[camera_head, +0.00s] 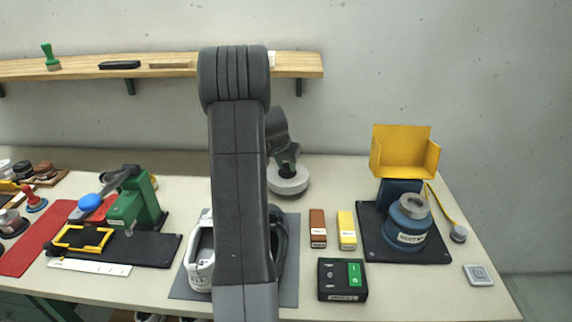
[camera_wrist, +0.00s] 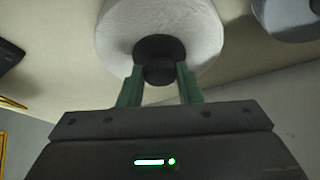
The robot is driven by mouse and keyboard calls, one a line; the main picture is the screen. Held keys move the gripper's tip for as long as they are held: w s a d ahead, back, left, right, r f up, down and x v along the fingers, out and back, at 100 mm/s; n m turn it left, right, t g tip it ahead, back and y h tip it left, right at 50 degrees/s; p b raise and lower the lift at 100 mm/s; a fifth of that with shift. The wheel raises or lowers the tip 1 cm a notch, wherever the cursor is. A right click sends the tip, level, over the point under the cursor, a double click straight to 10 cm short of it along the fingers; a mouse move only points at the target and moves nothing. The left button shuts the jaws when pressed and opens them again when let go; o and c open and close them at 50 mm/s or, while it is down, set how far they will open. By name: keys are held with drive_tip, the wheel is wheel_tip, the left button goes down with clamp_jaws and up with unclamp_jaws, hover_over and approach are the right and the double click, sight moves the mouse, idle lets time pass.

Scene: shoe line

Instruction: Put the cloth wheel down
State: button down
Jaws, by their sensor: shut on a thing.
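The cloth wheel is a pale grey-white disc (camera_head: 288,181) with a dark hub, seen in the head view behind my arm, over the back middle of the table. In the wrist view the cloth wheel (camera_wrist: 190,28) fills the top middle. My gripper (camera_wrist: 159,75) has its green fingers shut on the dark hub of the wheel. In the head view my gripper (camera_head: 287,166) points down with the wheel below it. I cannot tell whether the wheel touches the table.
A blue machine (camera_head: 408,224) with a grey ring on top and a yellow guard (camera_head: 404,153) stands at the right. Brown (camera_head: 318,228) and yellow (camera_head: 347,230) blocks and a black control box (camera_head: 342,280) lie in front. Bare table (camera_head: 335,180) lies right of the wheel.

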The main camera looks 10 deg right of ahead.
drive_tip(key=c, duration=1)
unclamp_jaws()
drive_tip(key=shift+c, duration=0.2)
drive_tip(key=shift+r+p, duration=0.65)
drive_tip(key=shift+p, duration=0.15)
drive_tip(key=shift+s+a+r, duration=0.1)
drive_tip(key=shift+r, duration=0.25)
drive_tip(key=b+v, duration=0.1)
drive_tip(key=v, duration=1)
drive_tip(key=shift+s+b, duration=0.15)
drive_tip(key=shift+b, duration=0.2)
drive_tip(key=shift+f, duration=0.1)
